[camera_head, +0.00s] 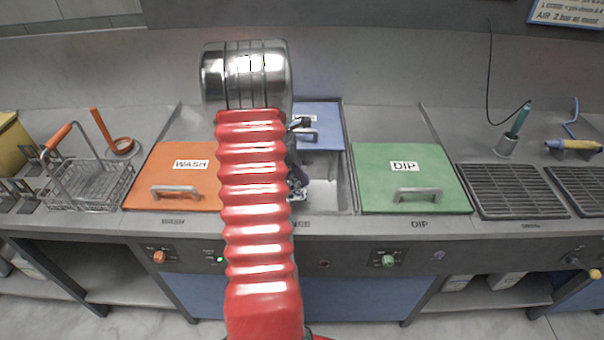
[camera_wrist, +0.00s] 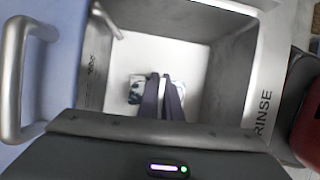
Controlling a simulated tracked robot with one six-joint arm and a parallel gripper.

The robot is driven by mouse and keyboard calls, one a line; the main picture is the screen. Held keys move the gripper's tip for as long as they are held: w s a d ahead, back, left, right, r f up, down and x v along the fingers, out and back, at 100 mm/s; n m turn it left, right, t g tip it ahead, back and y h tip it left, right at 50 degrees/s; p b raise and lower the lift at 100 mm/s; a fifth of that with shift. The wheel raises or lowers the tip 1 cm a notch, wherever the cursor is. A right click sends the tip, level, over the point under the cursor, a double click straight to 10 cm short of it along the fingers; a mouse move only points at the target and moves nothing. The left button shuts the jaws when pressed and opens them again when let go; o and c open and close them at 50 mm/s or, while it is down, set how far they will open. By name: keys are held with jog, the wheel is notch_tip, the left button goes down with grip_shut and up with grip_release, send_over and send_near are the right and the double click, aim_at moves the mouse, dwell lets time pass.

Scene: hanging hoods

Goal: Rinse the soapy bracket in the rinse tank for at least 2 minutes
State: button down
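The rinse tank (camera_wrist: 222,78) is open under my wrist and marked RINSE on its rim. Its pale inside also shows in the head view (camera_head: 326,190). My gripper (camera_wrist: 162,80) points down into it, its two dark fingers close together. A small bracket (camera_wrist: 136,90) with white and dark blue patches shows on both sides of the fingertips, and the fingers appear shut on it. Part of it is hidden behind the fingers. I cannot tell its depth or whether water covers it. In the head view my arm hides most of the gripper (camera_head: 297,183).
The blue lid (camera_head: 320,138) is at the back of the rinse tank; its handle (camera_wrist: 15,75) is close in the wrist view. The orange WASH lid (camera_head: 178,178) and green DIP lid (camera_head: 410,178) are shut. A wire basket (camera_head: 92,185) stands left, drain grates (camera_head: 522,190) right.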

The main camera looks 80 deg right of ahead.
aim_at(302, 195)
jog(key=shift+f, duration=4.75)
jog(key=shift+r, duration=0.15)
jog(key=shift+r, duration=9.15)
jog(key=shift+s, duration=0.1)
